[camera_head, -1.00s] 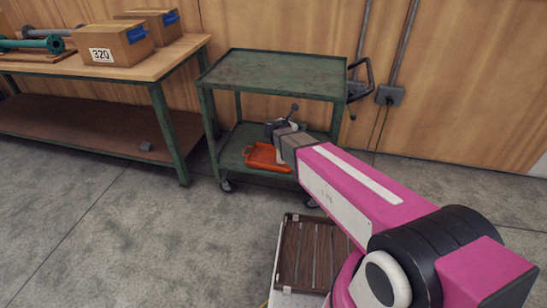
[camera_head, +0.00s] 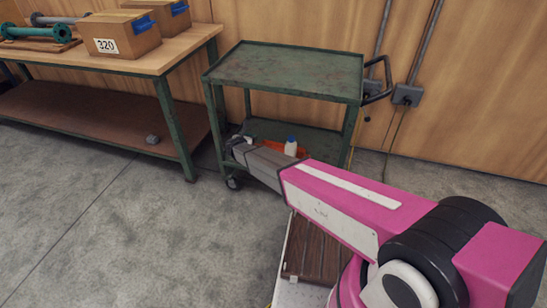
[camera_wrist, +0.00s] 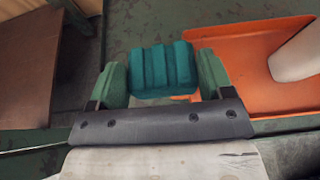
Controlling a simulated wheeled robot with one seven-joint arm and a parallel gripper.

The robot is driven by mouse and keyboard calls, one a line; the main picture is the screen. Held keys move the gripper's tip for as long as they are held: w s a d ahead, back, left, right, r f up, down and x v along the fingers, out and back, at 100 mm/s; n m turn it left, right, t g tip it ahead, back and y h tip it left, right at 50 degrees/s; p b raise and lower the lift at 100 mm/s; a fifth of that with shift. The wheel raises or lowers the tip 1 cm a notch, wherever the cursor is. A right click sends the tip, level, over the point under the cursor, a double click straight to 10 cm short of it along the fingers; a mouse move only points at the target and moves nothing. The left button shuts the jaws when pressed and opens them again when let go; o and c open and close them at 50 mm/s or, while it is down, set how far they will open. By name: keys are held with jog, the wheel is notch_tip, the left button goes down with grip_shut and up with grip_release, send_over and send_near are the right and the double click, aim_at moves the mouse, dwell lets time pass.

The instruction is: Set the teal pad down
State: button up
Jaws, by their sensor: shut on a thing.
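The teal pad (camera_wrist: 165,68), a ribbed block, sits between the two green fingers of my gripper (camera_wrist: 163,82) in the wrist view. My gripper is shut on it. Below it is the dark green lower shelf (camera_wrist: 150,32) of the cart, beside an orange tray (camera_wrist: 240,75). I cannot tell whether the pad touches the shelf or hangs just above it. In the head view my arm reaches to the left front of the cart's lower shelf (camera_head: 285,130), and the pad is hidden there.
The cart's upper shelf (camera_head: 290,70) is empty and overhangs the lower one. A workbench (camera_head: 150,57) with boxes stands left. A slatted brown rack (camera_head: 315,250) lies near my arm.

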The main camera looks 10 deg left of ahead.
jog(key=d+f, duration=0.2)
jog(key=d, duration=0.1)
jog(key=d+f, duration=0.2)
jog(key=d, duration=0.1)
jog(key=s+d+f, duration=0.1)
jog(key=d+f, duration=0.1)
jog(key=d, duration=0.2)
jog(key=shift+s, duration=0.1)
jog(key=shift+f, duration=1.95)
jog(key=shift+f, duration=0.2)
jog(key=o, duration=0.9)
jog(key=shift+r, duration=0.1)
jog(key=shift+s+d+r, duration=0.1)
jog(key=shift+s+r, duration=0.05)
jog(key=shift+r, duration=0.05)
jog(key=v, duration=1.1)
jog(key=shift+s, duration=0.3)
jog(key=shift+r, duration=0.1)
